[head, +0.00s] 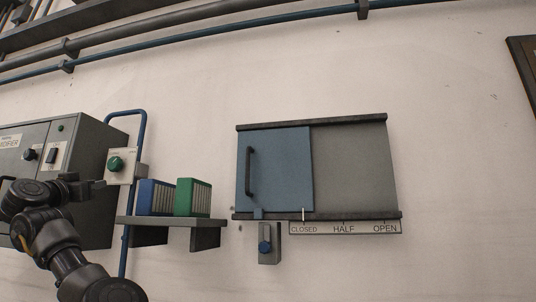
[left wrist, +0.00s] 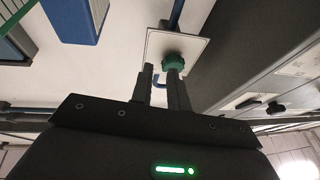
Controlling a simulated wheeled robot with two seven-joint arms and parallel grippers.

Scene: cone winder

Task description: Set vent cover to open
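The vent cover (head: 282,170) is a blue sliding panel with a dark upright handle (head: 250,171), set between two dark rails on the wall. It sits at the left end of the rails, with a grey panel (head: 355,165) showing to its right. Its pale pointer (head: 303,214) stands over CLOSED on the label strip (head: 344,228). My left gripper (head: 98,184) is far left of the cover, near a green knob (head: 115,163) on a pale plate. In the left wrist view, its fingers (left wrist: 160,80) are apart and empty, with the green knob (left wrist: 173,62) just beyond the tips. My right gripper is out of view.
A grey block with a blue knob (head: 265,246) is below the cover's left end. A shelf (head: 170,221) with blue (head: 156,198) and green (head: 193,197) binders lies between my left gripper and the cover. A grey cabinet (head: 85,150) stands at left.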

